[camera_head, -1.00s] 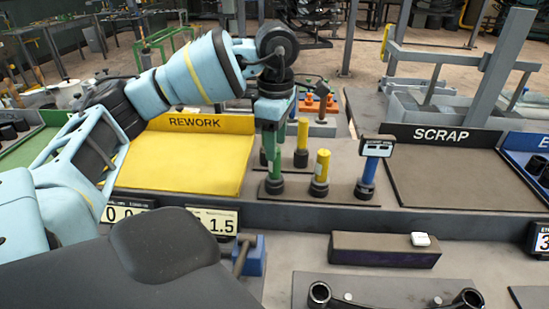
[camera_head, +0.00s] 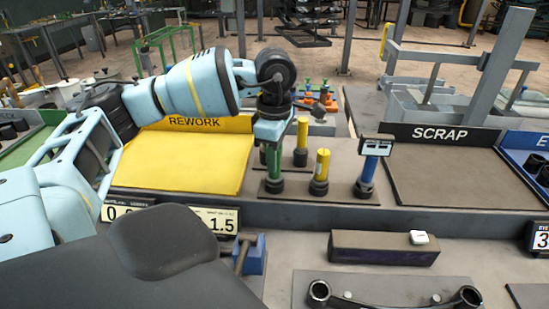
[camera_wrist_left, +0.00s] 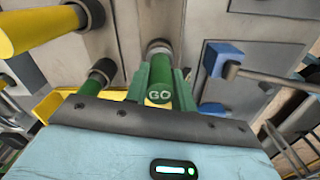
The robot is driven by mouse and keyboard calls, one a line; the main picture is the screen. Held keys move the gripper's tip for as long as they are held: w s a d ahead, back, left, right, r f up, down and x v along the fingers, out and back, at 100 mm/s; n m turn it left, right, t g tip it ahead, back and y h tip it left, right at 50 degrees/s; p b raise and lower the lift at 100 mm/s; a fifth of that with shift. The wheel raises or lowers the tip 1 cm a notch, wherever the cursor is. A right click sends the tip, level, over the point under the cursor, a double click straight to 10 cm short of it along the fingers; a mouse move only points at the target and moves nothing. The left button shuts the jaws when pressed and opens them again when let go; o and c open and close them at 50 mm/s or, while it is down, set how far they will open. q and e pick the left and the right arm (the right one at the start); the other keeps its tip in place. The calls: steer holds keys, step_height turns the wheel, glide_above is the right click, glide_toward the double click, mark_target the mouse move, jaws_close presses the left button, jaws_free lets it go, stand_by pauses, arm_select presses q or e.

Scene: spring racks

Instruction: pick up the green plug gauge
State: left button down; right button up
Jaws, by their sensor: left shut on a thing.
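The green plug gauge (camera_head: 274,160) stands upright on the rack plate, its black collar at the bottom. My left gripper (camera_head: 270,147) comes down over it from above and is shut on its upper part. In the left wrist view the same green gauge (camera_wrist_left: 160,72), marked GO, sits between the fingers (camera_wrist_left: 160,95), its far end toward the grey surface. A second green gauge (camera_wrist_left: 91,84) stands beside it there. My right gripper is not in view.
Yellow gauges (camera_head: 321,170) (camera_head: 301,140) and a blue gauge with a display (camera_head: 369,170) stand close on the right. The yellow REWORK tray (camera_head: 185,160) lies left and the SCRAP tray (camera_head: 445,180) right. A dark block (camera_head: 384,248) is in front.

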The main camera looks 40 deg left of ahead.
arm_select(q)
steer(key=shift+r, duration=0.15)
steer(key=shift+w+r, duration=0.1)
steer(key=shift+r, duration=0.5)
step_height(320, 180, up, 2)
steer(key=shift+d+r, duration=0.15)
steer(key=s+d, duration=0.2)
steer(key=d, duration=0.5)
steer(key=s+d+r+b, duration=0.1)
steer(key=s+d, duration=0.2)
steer(key=d, duration=0.4)
steer(key=shift+s+d+r, duration=0.15)
steer(key=shift+s+d, duration=0.15)
steer(key=shift+d, duration=0.1)
